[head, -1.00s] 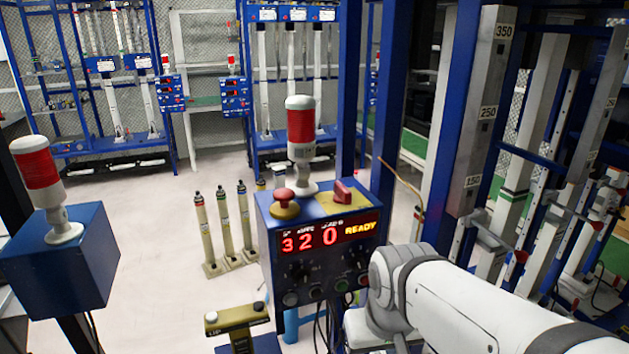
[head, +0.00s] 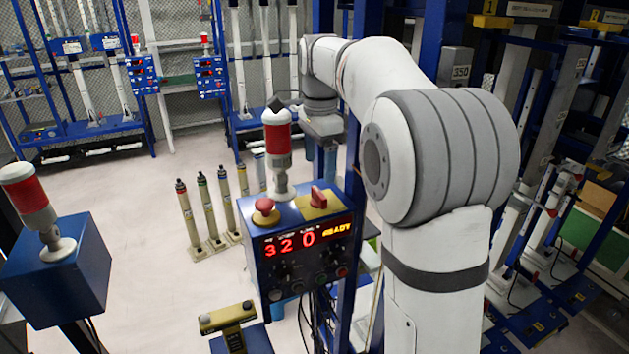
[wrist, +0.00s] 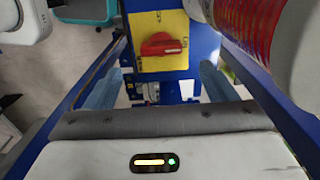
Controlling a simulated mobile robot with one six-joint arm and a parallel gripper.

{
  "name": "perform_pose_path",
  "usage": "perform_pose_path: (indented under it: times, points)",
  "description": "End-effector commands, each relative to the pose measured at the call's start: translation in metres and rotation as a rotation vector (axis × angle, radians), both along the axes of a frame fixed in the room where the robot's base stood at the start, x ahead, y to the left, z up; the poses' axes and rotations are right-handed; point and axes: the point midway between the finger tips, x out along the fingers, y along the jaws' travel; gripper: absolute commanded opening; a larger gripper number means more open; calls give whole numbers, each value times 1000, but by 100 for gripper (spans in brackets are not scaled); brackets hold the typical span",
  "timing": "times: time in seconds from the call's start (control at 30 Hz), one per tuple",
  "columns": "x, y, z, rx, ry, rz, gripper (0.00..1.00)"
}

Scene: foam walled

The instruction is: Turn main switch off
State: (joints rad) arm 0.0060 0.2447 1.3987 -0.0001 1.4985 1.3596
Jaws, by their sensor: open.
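The main switch is a red rotary knob (head: 318,197) on a yellow plate (head: 334,209), on top of a blue control box (head: 262,243). In the wrist view the red knob (wrist: 161,44) lies crosswise on its yellow plate (wrist: 174,21), with a white mark at its right end. My gripper (wrist: 157,86) is open and empty; its two bluish fingers are spread wide, below the knob in the picture and apart from it. In the head view my wrist is raised above and behind the box, and the fingers cannot be made out.
A red-and-white beacon (head: 277,150) and a red mushroom button (head: 265,209) stand on the same box; the beacon fills the wrist view's upper right. The display (head: 305,239) reads 320 READY. Another blue box (head: 60,275) with a beacon is at left. Blue uprights rise behind.

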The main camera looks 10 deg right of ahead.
Motion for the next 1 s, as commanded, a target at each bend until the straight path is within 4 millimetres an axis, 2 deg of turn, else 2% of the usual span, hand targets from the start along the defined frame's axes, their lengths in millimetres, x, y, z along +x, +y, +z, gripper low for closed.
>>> perform_pose_path:
  times: [0.5,0.87,1.0]
  points:
    - [1,-1,-68,0,1,-7,78]
    - [1,-1,-76,0,0,-7,78]
    - [1,-1,-76,0,0,-8,68]
